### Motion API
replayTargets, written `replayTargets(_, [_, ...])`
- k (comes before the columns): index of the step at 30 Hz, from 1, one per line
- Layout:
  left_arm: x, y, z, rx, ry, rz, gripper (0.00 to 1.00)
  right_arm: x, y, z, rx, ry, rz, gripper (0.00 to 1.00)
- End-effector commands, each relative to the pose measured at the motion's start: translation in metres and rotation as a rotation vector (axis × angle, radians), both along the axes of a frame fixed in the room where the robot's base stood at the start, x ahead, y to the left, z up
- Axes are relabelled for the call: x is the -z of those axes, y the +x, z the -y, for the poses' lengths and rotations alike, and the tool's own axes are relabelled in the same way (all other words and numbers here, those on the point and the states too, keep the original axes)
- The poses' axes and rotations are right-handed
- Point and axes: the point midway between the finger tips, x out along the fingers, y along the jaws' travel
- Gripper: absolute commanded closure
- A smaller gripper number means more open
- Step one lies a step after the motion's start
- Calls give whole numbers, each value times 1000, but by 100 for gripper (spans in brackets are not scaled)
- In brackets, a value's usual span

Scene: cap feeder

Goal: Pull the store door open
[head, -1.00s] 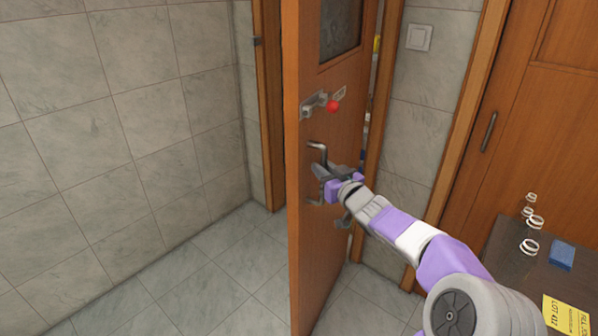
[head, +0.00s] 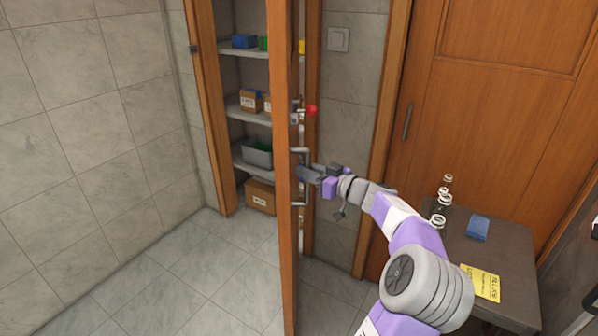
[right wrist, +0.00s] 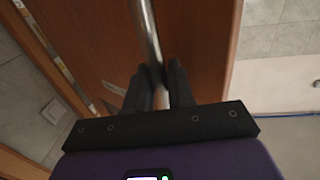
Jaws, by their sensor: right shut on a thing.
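The wooden store door (head: 286,228) stands open, seen nearly edge-on in the head view, with store shelves showing to its left. Its metal pull handle (right wrist: 147,38) runs between the fingers of my right gripper (right wrist: 160,85) in the right wrist view. My right gripper (head: 308,176) is shut on this handle on the door's right face. A latch (head: 295,115) with a red knob (head: 312,110) sits above the handle. My left gripper is not in view.
Shelves (head: 250,117) behind the door hold boxes and a grey bin (head: 257,152). The tiled floor (head: 190,275) left of the door is clear.

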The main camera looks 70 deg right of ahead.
Motion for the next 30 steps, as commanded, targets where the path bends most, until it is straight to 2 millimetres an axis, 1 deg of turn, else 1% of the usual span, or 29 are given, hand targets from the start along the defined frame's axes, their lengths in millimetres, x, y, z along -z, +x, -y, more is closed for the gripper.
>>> replayTargets(1, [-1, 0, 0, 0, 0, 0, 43, -7, -2, 4, 6, -3, 14, 100])
replayTargets(17, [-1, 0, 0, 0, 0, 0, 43, -7, -4, 7, 2, -7, 8, 100])
replayTargets(18, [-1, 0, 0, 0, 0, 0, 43, -7, -4, 7, 2, -7, 9, 71])
replayTargets(21, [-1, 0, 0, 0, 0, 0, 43, -6, -4, 6, 0, -7, 8, 59])
replayTargets(30, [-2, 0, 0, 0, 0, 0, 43, -4, -6, 5, -2, -5, 5, 59])
